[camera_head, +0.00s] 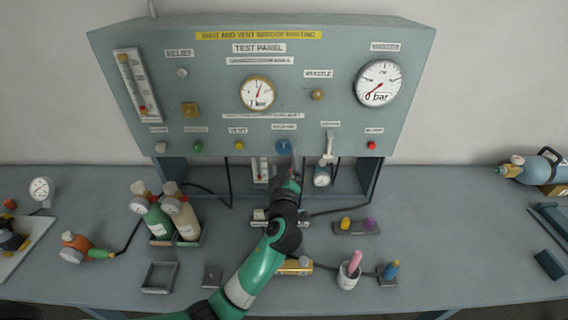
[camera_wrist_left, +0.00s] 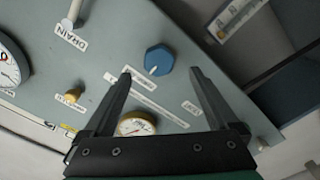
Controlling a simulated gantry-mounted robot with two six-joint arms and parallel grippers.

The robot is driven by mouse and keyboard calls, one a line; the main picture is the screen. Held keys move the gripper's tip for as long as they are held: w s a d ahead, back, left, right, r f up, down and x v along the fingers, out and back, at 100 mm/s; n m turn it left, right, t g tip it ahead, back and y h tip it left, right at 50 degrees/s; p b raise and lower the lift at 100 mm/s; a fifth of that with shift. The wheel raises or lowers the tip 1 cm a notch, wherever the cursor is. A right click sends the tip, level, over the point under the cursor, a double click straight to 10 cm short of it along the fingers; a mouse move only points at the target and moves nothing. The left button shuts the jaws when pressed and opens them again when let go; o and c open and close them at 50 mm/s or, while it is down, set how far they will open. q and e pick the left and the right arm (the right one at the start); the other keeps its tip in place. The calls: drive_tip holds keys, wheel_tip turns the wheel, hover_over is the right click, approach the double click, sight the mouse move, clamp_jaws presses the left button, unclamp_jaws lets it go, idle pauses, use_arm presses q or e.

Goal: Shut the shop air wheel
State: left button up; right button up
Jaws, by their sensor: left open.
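The blue wheel (camera_head: 284,146), which I take as the shop air wheel, sits low on the front of the grey-green test panel (camera_head: 220,110), under a small label too blurred to read surely. In the left wrist view the blue wheel (camera_wrist_left: 158,58) is faceted, with a pale pointer mark. My left gripper (camera_head: 293,166) reaches up to the panel just below and right of the wheel. Its jaws (camera_wrist_left: 160,72) are open, with the wheel seen between and just beyond the fingertips; nothing is held. Contact with the wheel cannot be seen. My right gripper is not in view.
A yellow knob (camera_head: 239,146) is to the left. Two bottles (camera_head: 157,221) stand on the bench left of my arm; a white cup (camera_head: 348,276) is right of it.

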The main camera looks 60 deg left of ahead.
sight(284, 150)
use_arm(q)
drive_tip(key=p+x, duration=0.1)
drive_tip(key=x, duration=0.4)
drive_tip(key=shift+w+a+r, duration=0.15)
drive_tip(key=shift+a, duration=0.05)
drive_tip(key=shift+w+a, duration=0.25)
drive_tip(key=shift+a, duration=0.2)
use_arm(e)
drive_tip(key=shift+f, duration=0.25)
use_arm(q)
drive_tip(key=shift+c, duration=0.3)
drive_tip(key=c, duration=1.3)
drive_tip(key=shift+m, duration=0.3)
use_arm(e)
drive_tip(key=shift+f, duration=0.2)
